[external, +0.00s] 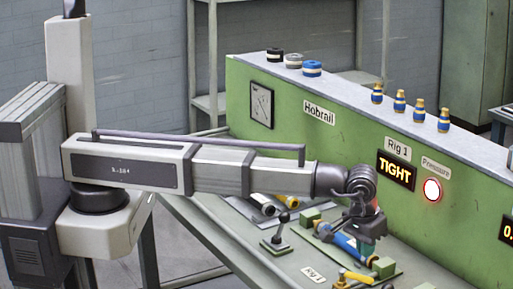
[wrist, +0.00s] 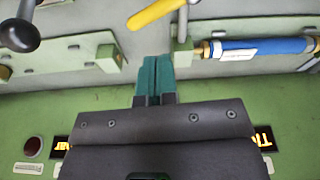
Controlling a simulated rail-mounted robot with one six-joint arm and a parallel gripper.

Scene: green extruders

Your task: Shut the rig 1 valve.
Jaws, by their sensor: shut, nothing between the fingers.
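A yellow lever (external: 355,277), which looks like a valve handle, lies near the front edge of the bench in the external view. It also shows at the top of the wrist view (wrist: 155,13), ahead of my fingertips and apart from them. The valve body under it is mostly cut off. My gripper (external: 364,245) hangs over the bench, close to a blue cylinder (external: 341,240). In the wrist view its teal fingers (wrist: 153,72) are together and empty. The Rig 1 display (external: 396,171) on the green panel reads TIGHT.
A black ball-topped lever (external: 285,217) stands on a plate left of my gripper. The blue cylinder with brass ends (wrist: 262,47) lies between green blocks. The tall green panel (external: 290,130) rises behind. A round lit Pressure lamp (external: 432,189) is right of the display.

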